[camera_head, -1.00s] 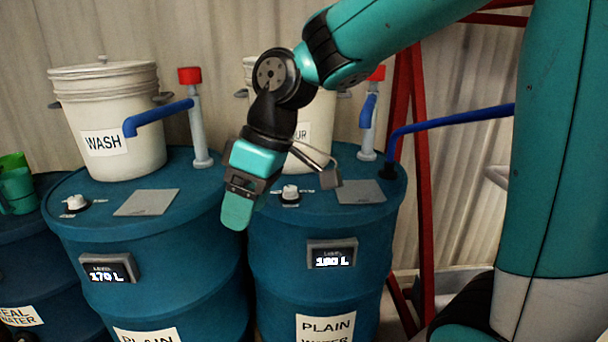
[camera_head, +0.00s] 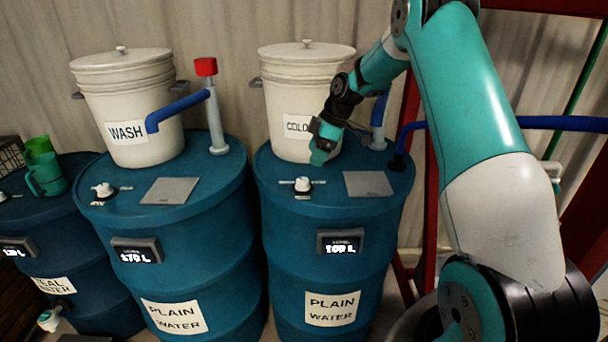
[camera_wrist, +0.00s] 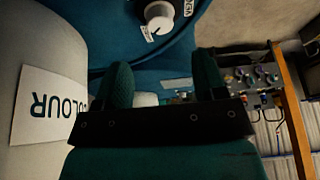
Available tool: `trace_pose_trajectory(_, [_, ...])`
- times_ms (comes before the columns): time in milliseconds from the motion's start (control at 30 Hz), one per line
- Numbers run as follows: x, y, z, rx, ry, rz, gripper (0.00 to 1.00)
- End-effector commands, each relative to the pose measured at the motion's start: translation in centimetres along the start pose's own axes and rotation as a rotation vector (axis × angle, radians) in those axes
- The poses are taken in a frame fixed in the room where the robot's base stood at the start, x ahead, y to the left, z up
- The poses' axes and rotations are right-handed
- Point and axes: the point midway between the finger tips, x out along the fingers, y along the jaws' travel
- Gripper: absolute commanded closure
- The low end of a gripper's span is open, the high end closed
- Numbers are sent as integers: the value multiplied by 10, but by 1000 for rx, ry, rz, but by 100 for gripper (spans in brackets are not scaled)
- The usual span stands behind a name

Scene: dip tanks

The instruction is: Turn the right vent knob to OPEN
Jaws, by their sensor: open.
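The right vent knob (camera_head: 303,184) is a small white knob on a dark base, on top of the right blue drum (camera_head: 330,225), with small labels around it. In the wrist view the knob (camera_wrist: 158,16) shows at the top, beyond the fingertips; its labels are too cut off or small to read surely. My gripper (camera_head: 320,157) is above the drum top, behind and slightly right of the knob, beside the colour bucket. In the wrist view my gripper (camera_wrist: 163,72) has its two green fingers apart with nothing between them, not touching the knob.
The white colour bucket (camera_head: 296,85) stands close behind my gripper. A grey pipe (camera_head: 377,130) with a blue spout and a grey plate (camera_head: 368,184) are to the right. The middle drum carries the wash bucket (camera_head: 128,95), a red-capped pipe (camera_head: 214,115) and another white knob (camera_head: 103,190).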

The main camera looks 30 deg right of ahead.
Motion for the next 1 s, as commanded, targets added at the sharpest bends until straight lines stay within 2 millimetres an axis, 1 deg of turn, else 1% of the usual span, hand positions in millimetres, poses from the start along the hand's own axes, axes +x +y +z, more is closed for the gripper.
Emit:
trace_pose_trajectory(33, [10, -1, -1, 0, -1, -6, 35])
trace_pose_trajectory(200, [47, -1, -1, 1, -1, -5, 35])
trace_pose_trajectory(300, [65, -1, -1, 0, -1, -3, 35])
trace_pose_trajectory(400, [78, 0, -1, 1, -1, -2, 35])
trace_pose_trajectory(500, [86, 0, 0, 1, -1, -1, 35])
trace_pose_trajectory(600, [90, 0, 0, 1, 0, 1, 35])
trace_pose_trajectory(833, [91, 0, 0, 1, 0, 1, 35])
trace_pose_trajectory(867, [91, 0, 0, 1, 0, 1, 38])
trace_pose_trajectory(900, [91, 0, 0, 1, 0, 1, 47])
trace_pose_trajectory(967, [91, 0, 0, 1, 0, 1, 61])
trace_pose_trajectory(1000, [91, 0, 0, 1, 0, 0, 70])
